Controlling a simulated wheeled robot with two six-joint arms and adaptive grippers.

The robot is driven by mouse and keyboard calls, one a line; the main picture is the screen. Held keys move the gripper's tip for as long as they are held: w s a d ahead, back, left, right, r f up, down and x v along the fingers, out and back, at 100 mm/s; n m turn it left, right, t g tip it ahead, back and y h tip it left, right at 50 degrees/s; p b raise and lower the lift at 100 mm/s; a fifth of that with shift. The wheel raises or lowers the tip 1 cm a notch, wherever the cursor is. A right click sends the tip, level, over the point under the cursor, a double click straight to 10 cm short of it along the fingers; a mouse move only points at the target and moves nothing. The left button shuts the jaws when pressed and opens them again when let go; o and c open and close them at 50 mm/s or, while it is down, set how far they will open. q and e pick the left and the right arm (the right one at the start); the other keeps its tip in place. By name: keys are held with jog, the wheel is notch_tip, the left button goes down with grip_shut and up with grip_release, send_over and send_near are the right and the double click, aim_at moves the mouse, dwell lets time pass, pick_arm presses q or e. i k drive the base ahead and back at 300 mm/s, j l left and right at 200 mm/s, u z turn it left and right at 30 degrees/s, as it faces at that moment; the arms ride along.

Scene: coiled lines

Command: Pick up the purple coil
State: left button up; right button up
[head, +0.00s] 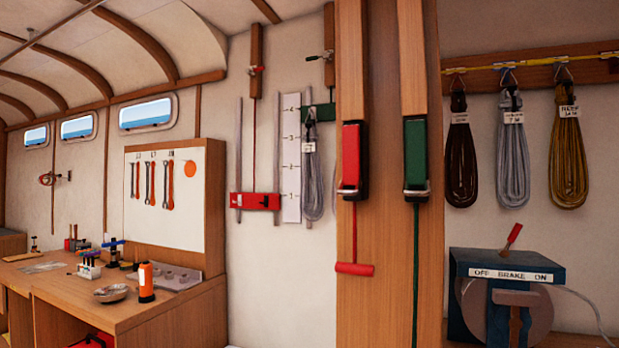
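No clearly purple coil shows. A grey coil with a faint purplish tint (312,180) hangs on the wall left of the wooden post, by a numbered white scale. Three more coils hang from hooks on a wooden rail at the right: a dark brown coil (461,160), a light grey coil (513,160) and an olive-gold coil (569,160). Each of these has a white tag, too small to read surely. Neither of my grippers is in view.
A wooden post (378,280) with red and green handles stands in the middle. A blue brake box (507,266) with a red lever sits below the right coils. A wooden workbench (60,284) with tools and an orange bottle (146,283) is at the left.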

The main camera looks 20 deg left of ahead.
aim_at(310, 148)
jog(key=i+j, duration=0.15)
jog(key=j, duration=0.25)
jog(key=i+j+z, duration=0.15)
jog(key=j, duration=0.2)
jog(key=i+j, duration=0.15)
jog(key=j, duration=0.25)
jog(key=i+j+z, duration=0.15)
jog(key=j, duration=0.25)
jog(key=i+j, duration=0.1)
jog(key=j, duration=0.3)
jog(key=z, duration=0.05)
